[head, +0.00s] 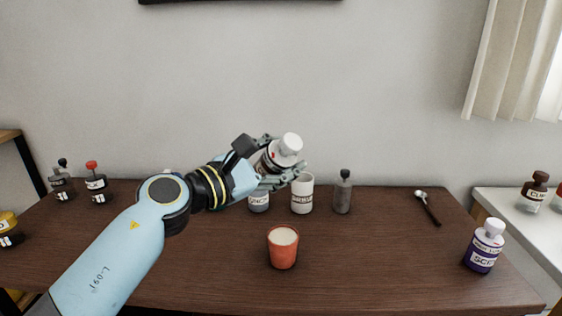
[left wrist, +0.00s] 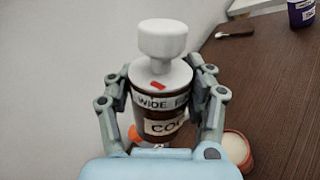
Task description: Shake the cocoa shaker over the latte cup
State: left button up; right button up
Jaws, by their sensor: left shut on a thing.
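My left gripper (head: 280,170) is shut on the cocoa shaker (head: 272,158), a dark brown jar with a white cap and a label. It holds the shaker tilted, in the air above the back part of the table. In the left wrist view the shaker (left wrist: 160,100) sits between both fingers, and its label reads "WIDE" and "CO". The latte cup (head: 283,250) is orange-red with pale liquid and stands upright on the table, below and in front of the gripper. The cup's rim also shows in the left wrist view (left wrist: 237,150), partly hidden by the gripper. My right gripper is not in view.
Behind the cup stand a white labelled jar (head: 302,194), another jar (head: 259,201) partly hidden by the gripper, and a grey bottle (head: 343,192). A spoon (head: 428,207) and a purple jar (head: 484,247) are at the right. Several bottles stand at the left. The table (head: 370,260) right of the cup is clear.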

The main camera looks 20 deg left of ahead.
aim_at(278, 230)
pick_arm(q)
jog(key=f+m+b, duration=0.2)
jog(key=m+b, duration=0.1)
jog(key=b, duration=0.1)
jog(key=f+m+b, duration=0.3)
jog(key=b, duration=0.2)
jog(key=f+m+b, duration=0.3)
jog(key=m+b, duration=0.1)
jog(key=shift+w+a+f+b, duration=0.15)
jog(key=shift+a+b, duration=0.15)
jog(key=shift+a, duration=0.05)
jog(key=m+b, duration=0.1)
jog(key=f+m+b, duration=0.1)
jog(key=m+b, duration=0.1)
jog(key=shift+b, duration=0.3)
jog(key=shift+d+r+m+b, duration=0.1)
jog(key=shift+r+m+b, duration=0.05)
jog(key=shift+m+b, duration=0.6)
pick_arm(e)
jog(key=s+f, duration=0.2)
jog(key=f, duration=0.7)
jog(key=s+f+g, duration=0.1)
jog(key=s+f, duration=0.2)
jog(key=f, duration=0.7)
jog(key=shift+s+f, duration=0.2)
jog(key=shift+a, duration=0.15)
pick_arm(q)
jog(key=shift+r, duration=0.1)
